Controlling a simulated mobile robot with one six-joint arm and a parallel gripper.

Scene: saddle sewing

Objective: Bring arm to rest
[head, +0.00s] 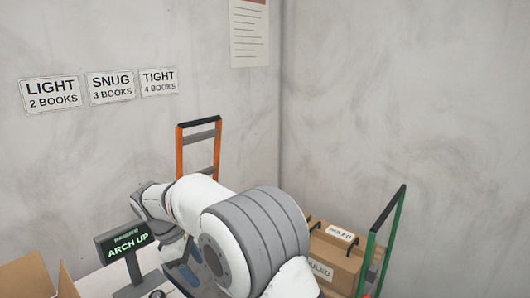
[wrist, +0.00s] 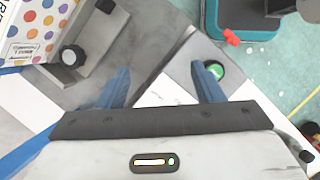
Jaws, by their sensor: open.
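My arm (head: 230,235) fills the lower middle of the head view, bent with its white and grey links close to the camera. My gripper shows in the wrist view (wrist: 161,85) with its two blue fingers spread wide apart and nothing between them. Its blue fingers also show partly in the head view (head: 183,276), low behind the arm. In the wrist view a green round button (wrist: 213,70) lies just by the right finger; I cannot tell if they touch.
A small display reading "ARCH UP" (head: 128,243) stands left of my arm. An open cardboard box (head: 30,280) is lower left. An orange frame (head: 180,150), labelled cartons (head: 343,262) and a green frame (head: 386,240) stand behind. The wrist view shows a dotted box (wrist: 35,30) and black knob (wrist: 72,56).

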